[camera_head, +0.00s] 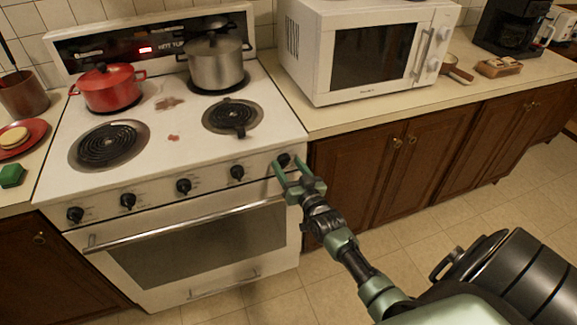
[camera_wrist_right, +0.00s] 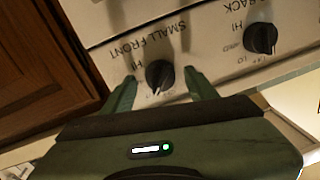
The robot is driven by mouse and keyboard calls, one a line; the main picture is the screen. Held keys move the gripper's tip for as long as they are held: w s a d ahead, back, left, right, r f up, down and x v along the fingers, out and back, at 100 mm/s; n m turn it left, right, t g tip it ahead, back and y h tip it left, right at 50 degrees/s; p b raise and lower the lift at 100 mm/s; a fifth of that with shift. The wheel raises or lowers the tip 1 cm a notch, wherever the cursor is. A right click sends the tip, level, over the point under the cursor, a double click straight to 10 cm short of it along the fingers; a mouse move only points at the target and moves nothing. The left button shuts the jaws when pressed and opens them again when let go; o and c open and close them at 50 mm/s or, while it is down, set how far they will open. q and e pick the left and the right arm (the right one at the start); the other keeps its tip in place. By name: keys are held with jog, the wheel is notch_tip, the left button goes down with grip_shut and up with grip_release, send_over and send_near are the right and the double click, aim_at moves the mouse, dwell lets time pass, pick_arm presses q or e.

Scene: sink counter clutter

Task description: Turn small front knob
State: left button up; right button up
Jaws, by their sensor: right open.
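The small front knob (camera_head: 284,159) is the rightmost black knob on the stove's front panel. In the right wrist view this knob (camera_wrist_right: 159,74) sits beside the printed words "SMALL FRONT", which appear upside down there. My right gripper (camera_head: 289,163) is at the panel, open, with one green finger on each side of the knob. In the right wrist view the gripper (camera_wrist_right: 160,78) has visible gaps between its fingers and the knob. Whether a fingertip touches the panel cannot be told. My left gripper is not in view.
Another black knob (camera_wrist_right: 260,38) is near in the right wrist view. The oven handle (camera_head: 180,224) runs below the panel. A red pot (camera_head: 108,88) and a steel pot (camera_head: 215,64) stand on the stove. A white microwave (camera_head: 366,50) is on the right counter.

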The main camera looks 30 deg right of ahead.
jog(key=shift+w, duration=0.1)
grip_shut()
jog(key=shift+n, duration=0.3)
jog(key=shift+r+n+p, duration=0.1)
jog(key=shift+n+p, duration=0.45)
jog(key=shift+n, duration=0.05)
jog(key=shift+n+p, duration=0.5)
jog(key=shift+n, duration=0.7)
jog(key=shift+n+g+p, duration=0.3)
jog(key=shift+n+p, duration=0.1)
jog(key=shift+n, duration=1.7)
